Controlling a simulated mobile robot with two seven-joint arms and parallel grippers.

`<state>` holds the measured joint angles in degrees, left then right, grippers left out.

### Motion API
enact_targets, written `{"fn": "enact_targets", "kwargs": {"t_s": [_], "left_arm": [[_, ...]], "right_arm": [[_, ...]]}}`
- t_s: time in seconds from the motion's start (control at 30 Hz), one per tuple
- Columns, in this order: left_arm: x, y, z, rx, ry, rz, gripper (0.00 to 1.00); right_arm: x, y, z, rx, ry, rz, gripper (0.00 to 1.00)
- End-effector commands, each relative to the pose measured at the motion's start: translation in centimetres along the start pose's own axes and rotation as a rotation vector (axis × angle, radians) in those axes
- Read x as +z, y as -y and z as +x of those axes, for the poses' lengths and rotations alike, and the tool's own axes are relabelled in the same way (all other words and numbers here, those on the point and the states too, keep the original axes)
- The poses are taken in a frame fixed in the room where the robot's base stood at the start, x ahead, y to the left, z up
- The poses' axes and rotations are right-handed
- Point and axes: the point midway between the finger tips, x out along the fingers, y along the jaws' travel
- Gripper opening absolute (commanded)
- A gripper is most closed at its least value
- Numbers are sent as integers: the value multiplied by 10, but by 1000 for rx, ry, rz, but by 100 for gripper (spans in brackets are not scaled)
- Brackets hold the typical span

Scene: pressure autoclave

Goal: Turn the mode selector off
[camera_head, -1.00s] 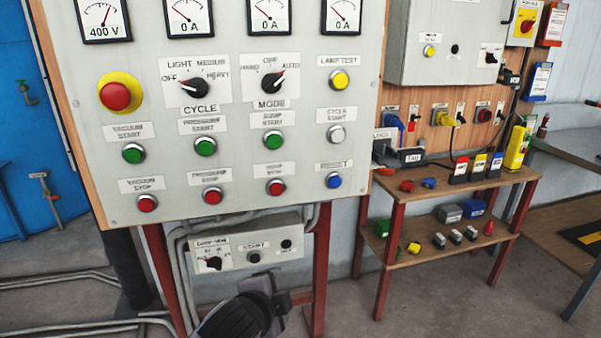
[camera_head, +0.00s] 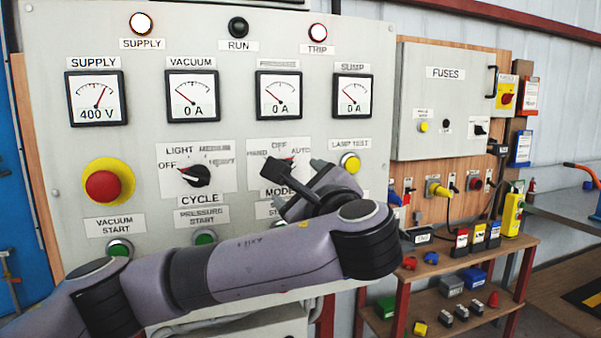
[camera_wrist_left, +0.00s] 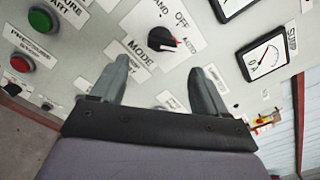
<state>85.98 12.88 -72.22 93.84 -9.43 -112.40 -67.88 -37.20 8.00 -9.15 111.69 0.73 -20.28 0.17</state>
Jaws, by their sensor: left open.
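The mode selector is a black knob (camera_wrist_left: 161,40) with a red-marked end, on a white plate (camera_head: 301,148) lettered OFF, AUTO and MODE. In the left wrist view its red end points towards AUTO. In the head view my left gripper (camera_head: 305,187) hides most of the knob. My left gripper, also in the left wrist view (camera_wrist_left: 166,65), is open and empty. Its two grey fingers face the panel, and the knob appears between and beyond their tips. I see no contact with the knob. My right gripper is not in view.
The cycle selector (camera_head: 195,176) and red emergency button (camera_head: 103,186) are left of the mode plate. The yellow lamp-test button (camera_head: 350,162) is close on its right. Gauges (camera_head: 279,97) sit above. A small shelf (camera_head: 480,254) with plugs and blocks stands right.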

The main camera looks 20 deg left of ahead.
Motion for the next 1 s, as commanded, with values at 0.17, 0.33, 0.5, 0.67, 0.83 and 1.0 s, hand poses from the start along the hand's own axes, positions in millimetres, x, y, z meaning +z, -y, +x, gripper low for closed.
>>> {"fn": "enact_targets", "kwargs": {"t_s": [0.17,0.33,0.5,0.67,0.83,1.0], "left_arm": [[8,2,10,6,23,10,74],[9,3,36,6,21,9,74],[8,2,60,6,19,9,74],[7,2,70,3,17,8,74],[6,1,71,2,16,7,74],[6,1,71,2,16,7,48]], "right_arm": [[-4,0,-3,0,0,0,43],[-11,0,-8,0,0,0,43],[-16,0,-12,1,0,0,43],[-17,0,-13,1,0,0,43],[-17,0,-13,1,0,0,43],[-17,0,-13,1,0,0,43]]}}
